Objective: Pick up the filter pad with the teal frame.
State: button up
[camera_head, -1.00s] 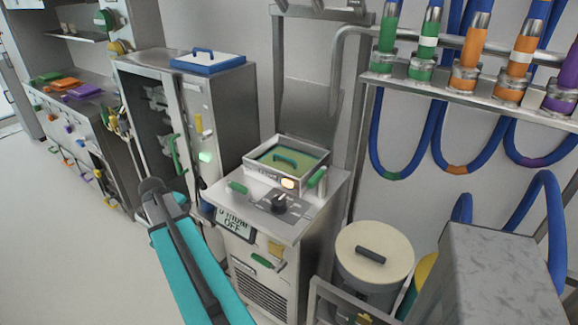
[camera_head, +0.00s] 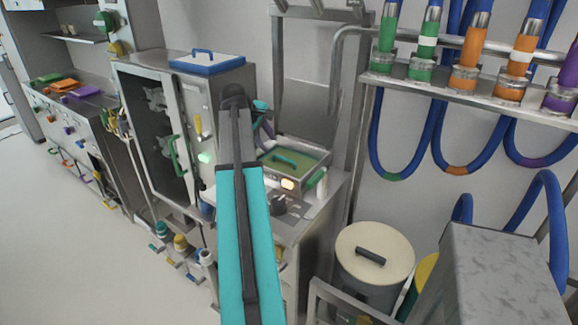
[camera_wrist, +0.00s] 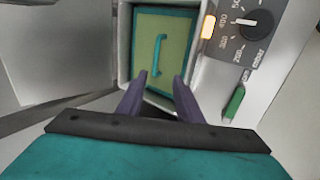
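The filter pad (camera_wrist: 174,36) is a flat yellow-green panel with a teal frame and a teal bar handle (camera_wrist: 158,54). It lies in a metal tray-like basin (camera_head: 311,180) on top of the steel machine, and it also shows in the head view (camera_head: 302,157). In the wrist view my gripper (camera_wrist: 156,82) has its two purple fingers apart, over the near end of the pad, with nothing between the tips. The handle is just beyond the fingertips. In the head view my arm hides part of the machine and most of the gripper.
A dial panel (camera_wrist: 250,30) with an orange light and a green handle (camera_wrist: 234,101) sits right of the basin. A blue-edged white lid (camera_head: 208,62) rests on the cabinet at left. A lidded drum (camera_head: 374,250) and pipes with blue hoses stand at right.

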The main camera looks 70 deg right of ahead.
jog(key=shift+s+d+r, duration=0.3)
jog(key=shift+s+r, duration=0.05)
jog(key=shift+s, duration=0.2)
jog(key=p, duration=0.2)
send_near(284, 159)
jog(key=shift+x, duration=1.75)
jog(key=shift+d, duration=0.1)
jog(key=shift+p+x, duration=0.7)
jog(key=shift+x, duration=1.85)
